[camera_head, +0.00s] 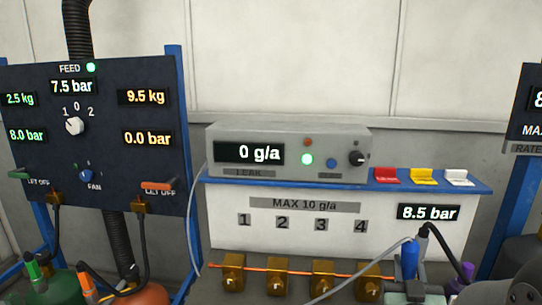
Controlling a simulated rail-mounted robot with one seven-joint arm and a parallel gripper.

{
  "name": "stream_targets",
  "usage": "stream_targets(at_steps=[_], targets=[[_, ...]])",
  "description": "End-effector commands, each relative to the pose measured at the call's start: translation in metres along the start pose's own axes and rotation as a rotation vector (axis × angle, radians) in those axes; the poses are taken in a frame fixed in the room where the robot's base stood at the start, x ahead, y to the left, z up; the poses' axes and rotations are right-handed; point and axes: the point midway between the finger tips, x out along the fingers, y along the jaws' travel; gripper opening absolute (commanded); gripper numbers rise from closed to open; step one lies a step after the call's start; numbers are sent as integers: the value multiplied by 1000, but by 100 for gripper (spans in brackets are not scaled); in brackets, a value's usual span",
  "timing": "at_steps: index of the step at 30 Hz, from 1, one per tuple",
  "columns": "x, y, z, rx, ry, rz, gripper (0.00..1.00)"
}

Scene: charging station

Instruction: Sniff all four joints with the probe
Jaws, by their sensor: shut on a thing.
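Four brass joints (233,274) sit in a row on a thin copper pipe (259,266) under the panel marked 1 to 4. A grey cable (358,268) rises to the top of a blue handle, which looks like the probe (410,260). The probe stands nearly upright, right of the joint under 4. My gripper (408,289), grey and low at the right, appears shut on it. The probe's tip is hidden, so contact cannot be told. The leak meter (300,151) reads 0 g/a, with a green lamp lit.
Red (387,175), yellow (424,176) and white (459,177) switches sit on the blue shelf (340,186). A display (428,212) reads 8.5 bar. A black hose (437,243) and a purple handle (467,272) crowd the lower right. A feed panel (105,110) stands left.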

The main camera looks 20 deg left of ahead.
Motion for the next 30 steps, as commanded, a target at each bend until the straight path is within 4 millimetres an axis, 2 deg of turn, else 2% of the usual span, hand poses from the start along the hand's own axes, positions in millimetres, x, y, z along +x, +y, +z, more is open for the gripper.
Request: stream_targets(at_steps=[19, 30], targets=[[0, 0, -1, 2, 4, -3, 4], [-9, 6, -16, 3, 7, -2, 4]])
